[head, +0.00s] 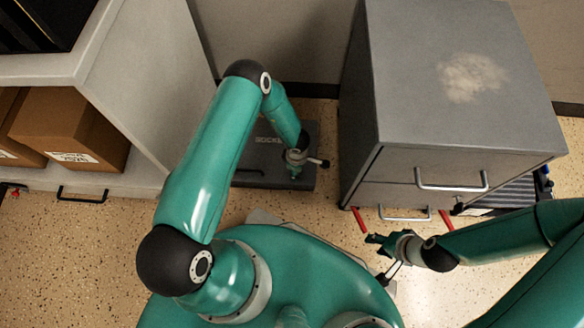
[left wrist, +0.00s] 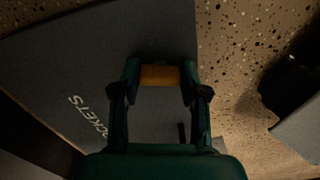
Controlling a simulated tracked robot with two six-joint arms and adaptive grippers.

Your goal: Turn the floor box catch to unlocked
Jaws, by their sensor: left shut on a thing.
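The floor box (head: 246,178) is a dark grey, flat box on the speckled floor, with white lettering on its lid. Its lid (left wrist: 150,30) fills much of the left wrist view, where the lettering ends in "CKETS". My left gripper (head: 295,174) is over the box's right part in the head view. In the left wrist view my left gripper (left wrist: 160,86) is shut on a yellow-orange piece, the catch (left wrist: 160,75), which spans between its fingertips. The catch is hidden in the head view. My right gripper (head: 374,240) is apart from the box; its finger gap is unclear.
A grey drawer cabinet (head: 420,130) stands right of the box, close to my right gripper. A white shelf unit (head: 135,100) with cardboard boxes (head: 70,125) stands at left. Red marks (head: 359,219) show at the cabinet's foot. Bare floor (head: 80,240) lies at lower left.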

